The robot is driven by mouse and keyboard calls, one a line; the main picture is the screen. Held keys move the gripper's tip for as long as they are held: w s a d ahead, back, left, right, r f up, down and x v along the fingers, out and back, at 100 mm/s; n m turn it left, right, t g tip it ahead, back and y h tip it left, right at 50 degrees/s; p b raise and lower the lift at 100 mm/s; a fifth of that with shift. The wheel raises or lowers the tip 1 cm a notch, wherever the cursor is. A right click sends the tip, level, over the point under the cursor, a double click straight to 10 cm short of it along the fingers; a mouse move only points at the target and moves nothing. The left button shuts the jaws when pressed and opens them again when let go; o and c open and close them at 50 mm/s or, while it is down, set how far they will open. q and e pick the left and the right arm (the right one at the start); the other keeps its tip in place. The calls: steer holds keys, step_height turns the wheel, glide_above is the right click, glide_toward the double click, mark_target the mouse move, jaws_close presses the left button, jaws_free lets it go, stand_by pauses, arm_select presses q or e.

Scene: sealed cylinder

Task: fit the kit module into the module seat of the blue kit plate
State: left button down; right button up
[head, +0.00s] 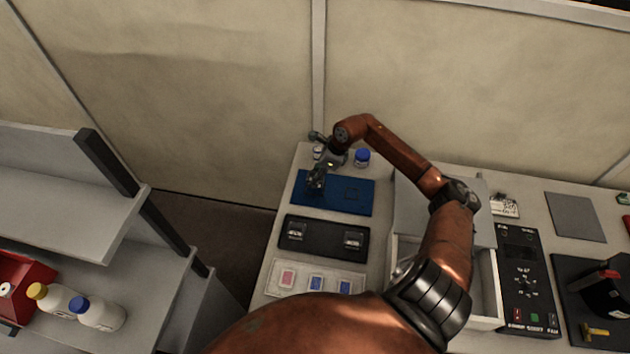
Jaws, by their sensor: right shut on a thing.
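The blue kit plate (335,206) lies flat near the far left end of the worktop. A darker outlined patch (352,192) shows on its right half; I cannot tell for sure whether that is the module seat. My right gripper (319,172) reaches over the plate's left part from the back. It is shut on a small dark green piece, which looks like the kit module (315,180). The gripper hides part of the module, and I cannot tell whether the module touches the plate. My left gripper is not in view.
A blue-capped jar (362,157) stands just behind the plate. A black plate with two metal fittings (325,241) and a tray of coloured pieces (300,276) lie in front. A grey open box (484,285) is to the right. Shelving with bottles (97,313) stands at left.

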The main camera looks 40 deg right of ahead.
steer(key=shift+w+f, duration=0.2)
steer(key=shift+f, duration=0.05)
steer(key=shift+w+d+f, duration=0.1)
steer(key=shift+f, duration=1.5)
steer(key=shift+f, duration=0.25)
steer(key=o, duration=1.3)
steer(key=shift+c, duration=0.2)
